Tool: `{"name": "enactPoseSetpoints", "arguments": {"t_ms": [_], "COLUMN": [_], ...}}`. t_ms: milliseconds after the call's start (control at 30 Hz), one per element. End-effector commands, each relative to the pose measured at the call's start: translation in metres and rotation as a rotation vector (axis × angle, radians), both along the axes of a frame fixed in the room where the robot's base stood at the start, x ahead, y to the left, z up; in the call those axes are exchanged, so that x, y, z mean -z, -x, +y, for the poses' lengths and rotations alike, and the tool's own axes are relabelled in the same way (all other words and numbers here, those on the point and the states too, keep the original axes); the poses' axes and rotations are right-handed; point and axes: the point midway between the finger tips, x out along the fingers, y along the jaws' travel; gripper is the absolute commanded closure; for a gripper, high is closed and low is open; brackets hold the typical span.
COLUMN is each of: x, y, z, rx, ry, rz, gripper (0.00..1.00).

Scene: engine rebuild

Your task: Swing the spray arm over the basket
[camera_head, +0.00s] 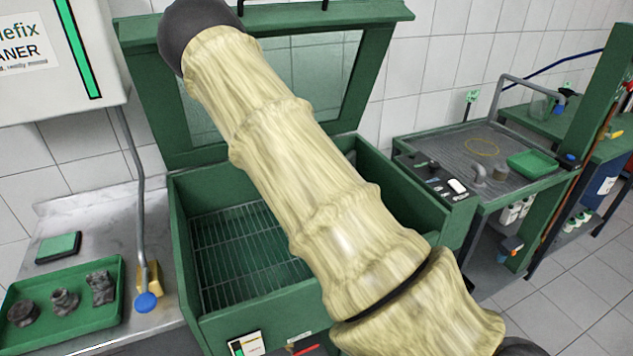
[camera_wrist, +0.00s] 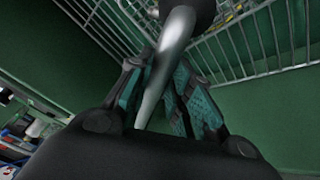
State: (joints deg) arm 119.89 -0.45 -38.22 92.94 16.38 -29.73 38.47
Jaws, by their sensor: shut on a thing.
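In the wrist view, my gripper (camera_wrist: 166,76) has its teal-padded fingers around a smooth grey bar, which looks like the spray arm (camera_wrist: 178,38). The bar runs up between the fingers to a dark part at the top edge. The wire basket (camera_wrist: 240,48) shows behind and above the fingers. In the head view, the basket (camera_head: 235,250) lies inside the open green washer, its right part covered by my cream-sleeved arm. My gripper and the held bar are hidden in the head view.
The washer lid (camera_head: 150,85) stands open at the back. A grey pipe with a blue end (camera_head: 146,302) hangs at the left, by a green tray (camera_head: 105,318) of dark parts. A worktable (camera_head: 465,150) stands at the right. Green walls (camera_wrist: 285,120) lie close around the gripper.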

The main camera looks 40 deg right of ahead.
Motion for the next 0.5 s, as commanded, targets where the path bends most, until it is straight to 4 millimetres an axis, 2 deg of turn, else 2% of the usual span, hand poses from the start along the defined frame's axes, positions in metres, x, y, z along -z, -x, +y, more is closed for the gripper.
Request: {"name": "enactPoseSetpoints", "arguments": {"t_ms": [167,200,300,500], "x": [-0.0021,-0.0021,-0.0022,-0.0014], "y": [-0.0046,-0.0047,-0.0047,-0.0035], "z": [0.0012,0.0013,0.0014,0.0013], "rx": [-0.004,-0.004,-0.005,-0.005], "ry": [0.002,0.003,0.002,0.002], "rz": [-0.007,-0.009,-0.008,-0.005], "gripper": [1.0,0.75,0.57,0.57]}}
